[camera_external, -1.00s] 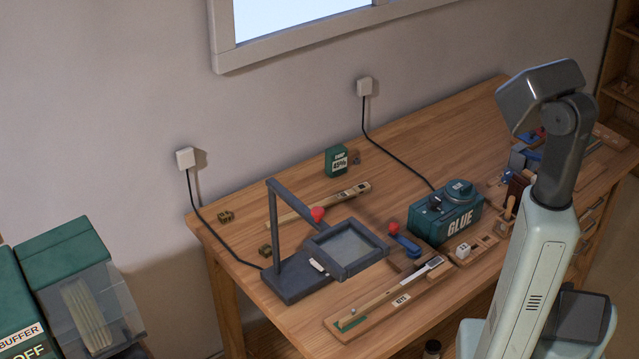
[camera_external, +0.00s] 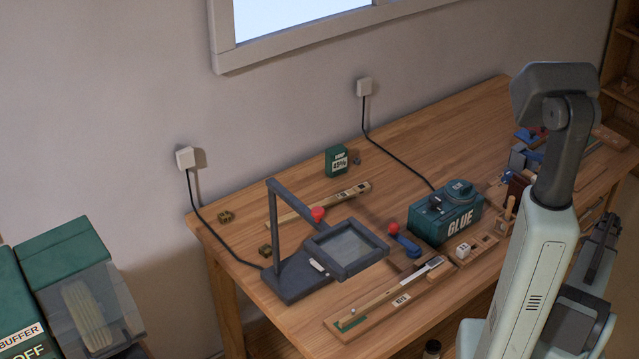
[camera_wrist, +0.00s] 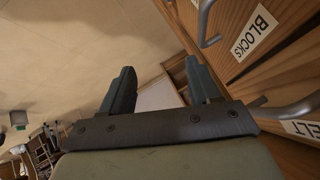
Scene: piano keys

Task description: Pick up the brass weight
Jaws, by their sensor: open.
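I cannot pick out the brass weight for sure. The fingertips cannot be made out there.
The workbench (camera_external: 420,140) holds a framed magnifier (camera_external: 347,248), a green glue pot (camera_external: 447,213), a key on a wooden tray (camera_external: 385,297), a green box (camera_external: 336,161) and red-knobbed tools. Drawers with a "BLOCKS" label (camera_wrist: 254,33) and metal handles are close to my gripper.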

